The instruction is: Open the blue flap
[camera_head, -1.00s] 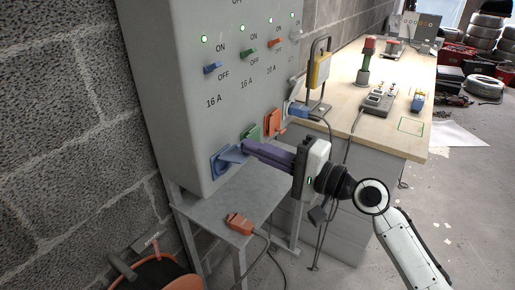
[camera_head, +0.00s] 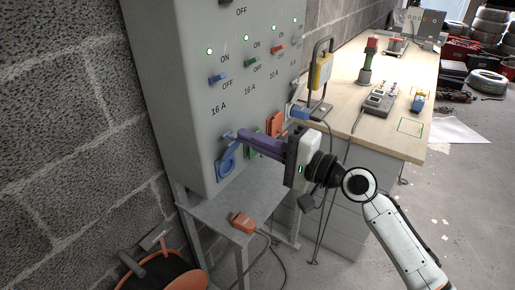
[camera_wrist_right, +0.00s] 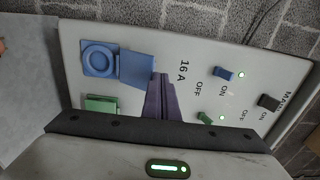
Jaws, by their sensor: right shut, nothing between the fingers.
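The blue flap (camera_head: 229,135) is swung up above its blue socket (camera_head: 226,161) on the grey panel. The socket's round opening shows uncovered. In the right wrist view the flap (camera_wrist_right: 137,69) lies beside the socket ring (camera_wrist_right: 99,59), towards the 16 A mark. My right gripper (camera_head: 241,134) has its purple fingers shut and empty, with the tips at the flap's edge. Whether they touch it I cannot tell. The fingertips (camera_wrist_right: 162,78) also show in the right wrist view, right of the flap. My left gripper is not in view.
A green flap (camera_head: 250,148) and an orange flap (camera_head: 276,124) sit along the same panel. An orange plug (camera_head: 242,222) with a cable lies on the grey shelf (camera_head: 215,212) below. A wooden workbench (camera_head: 345,122) stands behind my right arm.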

